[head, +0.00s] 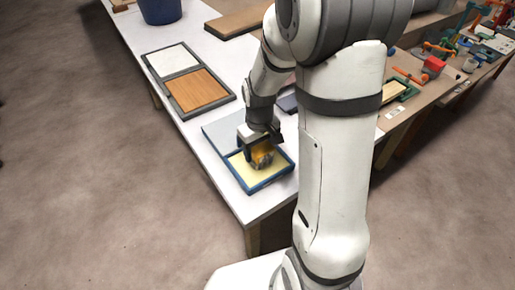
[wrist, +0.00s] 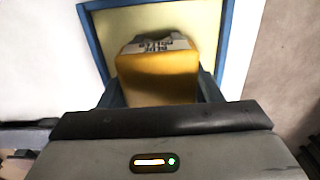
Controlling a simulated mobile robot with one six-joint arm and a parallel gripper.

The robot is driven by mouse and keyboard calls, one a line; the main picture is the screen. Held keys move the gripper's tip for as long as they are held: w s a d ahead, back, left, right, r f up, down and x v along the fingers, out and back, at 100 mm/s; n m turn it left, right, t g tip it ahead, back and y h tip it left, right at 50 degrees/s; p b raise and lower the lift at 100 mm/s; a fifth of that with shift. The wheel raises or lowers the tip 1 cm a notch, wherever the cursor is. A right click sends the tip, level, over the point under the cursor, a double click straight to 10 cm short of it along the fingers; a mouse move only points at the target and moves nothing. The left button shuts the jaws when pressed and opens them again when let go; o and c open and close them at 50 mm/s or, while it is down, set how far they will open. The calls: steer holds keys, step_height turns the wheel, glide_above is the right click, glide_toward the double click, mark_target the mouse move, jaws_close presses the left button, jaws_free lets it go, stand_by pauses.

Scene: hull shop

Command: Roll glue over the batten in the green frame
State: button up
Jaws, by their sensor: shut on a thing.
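My gripper (head: 262,150) is shut on a yellow-orange block-like tool (wrist: 157,75), whose greyish end carries dark markings.
A grey frame (head: 219,113) with a white panel and a brown wooden panel lies on the white table (head: 196,48). A blue bucket (head: 160,8) and a brown board (head: 236,22) are farther back. Clamps and a red item (head: 433,67) crowd the right bench.

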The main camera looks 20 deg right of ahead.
steer(key=shift+s+f+b, duration=0.1)
steer(key=shift+f+b, duration=0.35)
steer(key=shift+f, duration=0.15)
stand_by(1.1)
steer(key=shift+r, duration=0.1)
steer(key=shift+r+p, duration=2.7)
steer(key=shift+r, duration=0.75)
